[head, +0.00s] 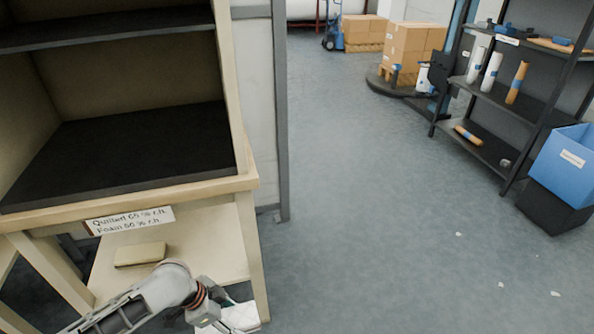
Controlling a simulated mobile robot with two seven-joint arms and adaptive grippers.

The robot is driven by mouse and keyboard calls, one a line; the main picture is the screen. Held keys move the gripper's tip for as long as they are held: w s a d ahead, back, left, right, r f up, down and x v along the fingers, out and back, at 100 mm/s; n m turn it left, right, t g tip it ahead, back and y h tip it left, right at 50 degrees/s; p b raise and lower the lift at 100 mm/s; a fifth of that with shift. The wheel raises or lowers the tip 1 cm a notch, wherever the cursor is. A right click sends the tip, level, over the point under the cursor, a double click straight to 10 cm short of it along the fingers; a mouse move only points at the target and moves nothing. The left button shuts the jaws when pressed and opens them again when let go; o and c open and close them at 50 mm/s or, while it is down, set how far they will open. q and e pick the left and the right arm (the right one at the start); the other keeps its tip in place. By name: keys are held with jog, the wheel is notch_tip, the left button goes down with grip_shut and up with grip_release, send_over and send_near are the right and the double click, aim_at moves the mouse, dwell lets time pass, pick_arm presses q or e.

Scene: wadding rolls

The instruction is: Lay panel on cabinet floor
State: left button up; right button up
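The open wooden cabinet (245,150) stands at the left. Its dark floor (120,155) is bare, with a dark shelf (100,28) above. A white, quilted-looking piece (240,317), possibly the panel, shows at the bottom edge, partly cut off. My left arm reaches in from the bottom left, below the cabinet floor. My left gripper (212,300) is beside the white piece, small and partly hidden. I cannot tell whether its fingers are open or hold that piece. My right gripper is out of view.
A handwritten label (130,220) is on the cabinet's front edge. A tan block (140,254) lies on the lower shelf (215,240). A dark rack (505,100) with rolls and a blue bin (565,165) stand at the right. Cartons (410,45) stand behind. The middle floor is mostly clear.

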pick_arm(q)
jog(key=w+d+r+n+t, duration=0.1)
jog(key=w+r+n, duration=0.3)
jog(key=r, duration=1.1)
notch_tip(320, 180, up, 23)
jog(key=s+a+n+t+y, duration=0.2)
jog(key=s+a+n, duration=0.1)
jog(key=n, duration=0.2)
jog(key=s+a+r+n+y+p, duration=0.1)
jog(key=s+a+r+n+p, duration=0.2)
jog(key=s+r+p, duration=0.3)
jog(key=s+a+r+n+y+p, duration=0.1)
jog(key=s+a+r+n+p, duration=0.2)
jog(key=r, duration=0.6)
jog(key=s+f+p, duration=0.4)
jog(key=s+p, duration=0.2)
jog(key=p, duration=0.2)
jog(key=shift+s+d+m, duration=0.35)
jog(key=shift+d+m, duration=0.05)
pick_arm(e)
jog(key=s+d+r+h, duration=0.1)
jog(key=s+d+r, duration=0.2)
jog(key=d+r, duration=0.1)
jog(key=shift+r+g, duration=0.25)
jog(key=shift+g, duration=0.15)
